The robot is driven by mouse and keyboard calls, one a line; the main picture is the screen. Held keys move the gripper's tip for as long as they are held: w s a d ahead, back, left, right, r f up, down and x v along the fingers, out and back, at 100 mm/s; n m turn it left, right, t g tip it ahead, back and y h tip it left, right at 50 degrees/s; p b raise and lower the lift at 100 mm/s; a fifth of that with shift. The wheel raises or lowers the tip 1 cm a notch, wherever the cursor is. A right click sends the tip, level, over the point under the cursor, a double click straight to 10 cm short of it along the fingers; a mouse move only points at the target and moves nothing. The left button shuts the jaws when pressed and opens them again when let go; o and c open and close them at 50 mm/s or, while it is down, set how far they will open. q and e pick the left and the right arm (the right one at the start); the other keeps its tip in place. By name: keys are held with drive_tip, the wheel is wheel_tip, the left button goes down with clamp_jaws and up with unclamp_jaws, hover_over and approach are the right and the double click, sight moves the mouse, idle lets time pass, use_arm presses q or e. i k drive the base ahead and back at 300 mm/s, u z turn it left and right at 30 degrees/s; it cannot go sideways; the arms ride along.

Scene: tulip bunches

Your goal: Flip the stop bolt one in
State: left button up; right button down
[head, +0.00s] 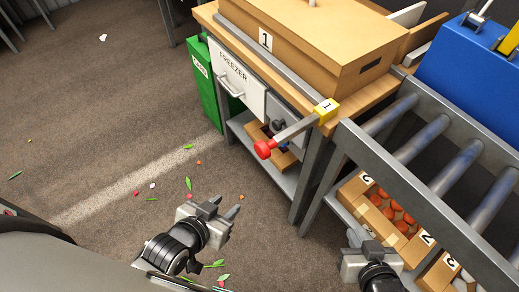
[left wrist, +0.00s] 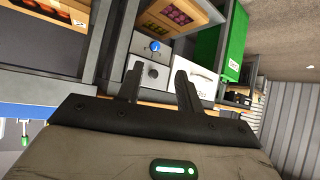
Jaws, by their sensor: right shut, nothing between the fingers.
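Stop bolt one is a grey bar with a red knob (head: 264,149) at its free end and a yellow block (head: 326,110) marked 1 at its other end. It sticks out from the wooden bench corner toward the front left, over the floor. My left gripper (head: 233,207) is open and empty, in front of and below the red knob, clear of it. Its two spread fingers also show in the left wrist view (left wrist: 158,84). My right gripper (head: 356,238) is shut and empty near the roller conveyor's lower shelf. I cannot make out the bolt in the left wrist view.
A cardboard box (head: 315,35) marked 1 sits on the bench, above a drawer (head: 237,78) labelled FREEZER. A green bin (head: 203,85) stands left of it. The roller conveyor (head: 420,185) has crates (head: 375,205) beneath. A blue case (head: 462,58) stands behind.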

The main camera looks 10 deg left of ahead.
sight(262, 148)
drive_tip(key=z, duration=1.6)
drive_tip(key=k, duration=0.65)
drive_tip(key=u, duration=1.5)
